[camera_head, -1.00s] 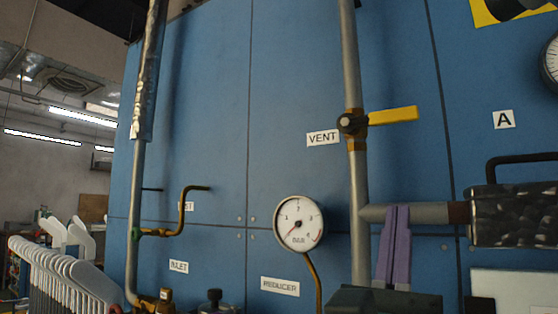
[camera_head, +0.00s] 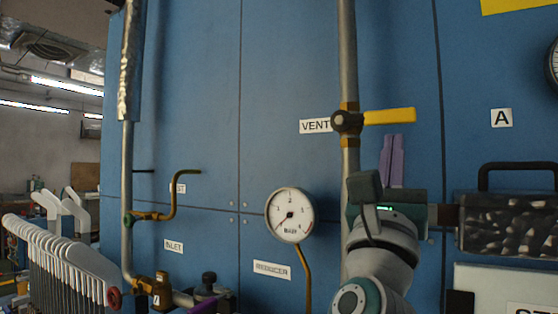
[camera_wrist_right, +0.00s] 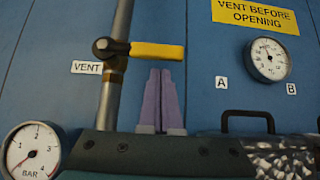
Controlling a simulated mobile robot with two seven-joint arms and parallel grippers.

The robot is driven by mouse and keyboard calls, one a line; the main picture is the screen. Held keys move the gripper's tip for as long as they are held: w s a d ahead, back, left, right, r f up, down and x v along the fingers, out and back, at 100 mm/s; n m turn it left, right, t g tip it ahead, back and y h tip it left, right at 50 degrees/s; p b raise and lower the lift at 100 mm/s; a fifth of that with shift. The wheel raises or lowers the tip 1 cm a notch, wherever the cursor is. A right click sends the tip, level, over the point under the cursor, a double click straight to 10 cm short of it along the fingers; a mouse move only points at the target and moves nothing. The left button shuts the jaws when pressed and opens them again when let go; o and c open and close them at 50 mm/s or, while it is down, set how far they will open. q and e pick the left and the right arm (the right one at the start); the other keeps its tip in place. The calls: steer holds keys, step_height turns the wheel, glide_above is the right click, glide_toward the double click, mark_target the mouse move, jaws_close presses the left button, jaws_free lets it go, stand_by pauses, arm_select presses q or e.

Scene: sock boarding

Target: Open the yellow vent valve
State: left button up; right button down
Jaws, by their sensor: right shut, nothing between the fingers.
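The vent valve has a yellow lever handle (camera_head: 390,116) sticking out to the right, crosswise to its vertical grey pipe (camera_head: 347,60). Its dark hub sits on the pipe beside the VENT label (camera_head: 315,126). The handle also shows in the right wrist view (camera_wrist_right: 157,51). My right gripper (camera_head: 393,138) points upward with its purple fingers together and empty. Its tips are just below the handle in both views; in the wrist view (camera_wrist_right: 160,72) a small gap shows under the handle.
A pressure gauge (camera_head: 290,215) is left of the pipe. A dark-handled box (camera_head: 508,222) is at right. A brass pipe (camera_head: 175,195) and red knob (camera_head: 114,298) are at left. White sock forms (camera_head: 60,250) stand far left. A yellow warning sign (camera_wrist_right: 254,16) is above.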

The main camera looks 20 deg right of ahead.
steer(key=shift+r, duration=0.45)
steer(key=shift+s+r+n+t+y+p, duration=0.1)
steer(key=shift+r+n+t+y+p, duration=0.2)
steer(key=shift+n+t+y+p, duration=0.55)
steer(key=shift+n, duration=0.35)
steer(key=w+a+r+n+y+p, duration=0.1)
steer(key=r+n+y+p, duration=0.4)
steer(key=n+y+p, duration=0.3)
steer(key=w+a+r+n+g+y+p, duration=0.1)
steer(key=r+n+y+p, duration=0.5)
steer(key=n+p, duration=1.1)
steer(key=shift+w+a+y+p, duration=0.45)
steer(key=shift+y+p, duration=1.2)
steer(key=shift+p, duration=2.85)
steer(key=shift+w+d+g, duration=0.1)
steer(key=shift+d+g, duration=0.05)
steer(key=shift+g, duration=0.1)
